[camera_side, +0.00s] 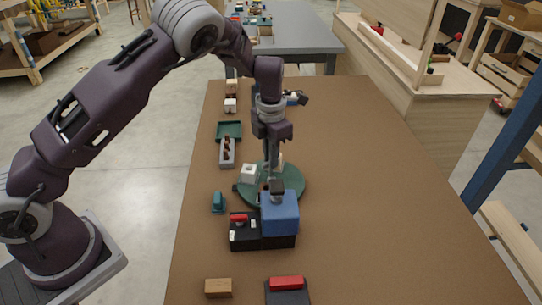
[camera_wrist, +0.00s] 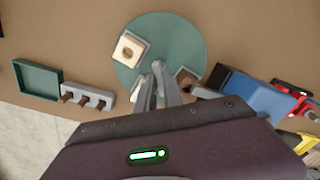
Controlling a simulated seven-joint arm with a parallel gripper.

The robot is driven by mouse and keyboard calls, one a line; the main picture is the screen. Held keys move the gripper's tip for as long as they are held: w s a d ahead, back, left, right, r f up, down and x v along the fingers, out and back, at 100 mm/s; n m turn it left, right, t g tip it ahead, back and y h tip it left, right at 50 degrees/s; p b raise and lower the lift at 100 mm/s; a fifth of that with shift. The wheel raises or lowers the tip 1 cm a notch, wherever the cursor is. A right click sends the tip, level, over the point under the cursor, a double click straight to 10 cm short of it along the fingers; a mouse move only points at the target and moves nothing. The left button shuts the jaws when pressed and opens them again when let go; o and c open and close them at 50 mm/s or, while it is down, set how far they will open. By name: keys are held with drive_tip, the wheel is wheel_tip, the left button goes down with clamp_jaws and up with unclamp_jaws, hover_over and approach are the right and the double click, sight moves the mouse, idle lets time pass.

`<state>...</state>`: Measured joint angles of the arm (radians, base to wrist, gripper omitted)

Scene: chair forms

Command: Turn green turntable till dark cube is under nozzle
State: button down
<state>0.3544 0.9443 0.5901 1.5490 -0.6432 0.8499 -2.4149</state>
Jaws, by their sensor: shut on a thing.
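The round green turntable (camera_side: 294,193) lies on the brown table under my gripper, and fills the upper middle of the wrist view (camera_wrist: 178,27). My gripper (camera_wrist: 157,72) is shut low over the turntable; what its fingers hold is hidden, seemingly a part of the turntable. A pale cube with a hole (camera_wrist: 130,47) sits on the turntable's far side. A white cube (camera_side: 249,173) sits on its left side in the side view. A dark brown cube (camera_wrist: 186,78) is at the edge towards the blue machine (camera_side: 281,213), whose dark nozzle part (camera_side: 277,187) is partly hidden.
A dark green tray (camera_wrist: 38,80) and a grey rack with brown pegs (camera_wrist: 92,99) lie beyond the turntable. A teal piece (camera_side: 218,203) and a black box with a red part (camera_side: 242,231) stand close by. The table's right side is clear.

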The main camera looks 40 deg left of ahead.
drive_tip(key=shift+w+r+n, duration=0.1)
drive_tip(key=shift+n, duration=1.3)
drive_tip(key=c, duration=1.5)
unclamp_jaws()
wheel_tip(320, 180, up, 7)
drive_tip(key=shift+r, duration=0.1)
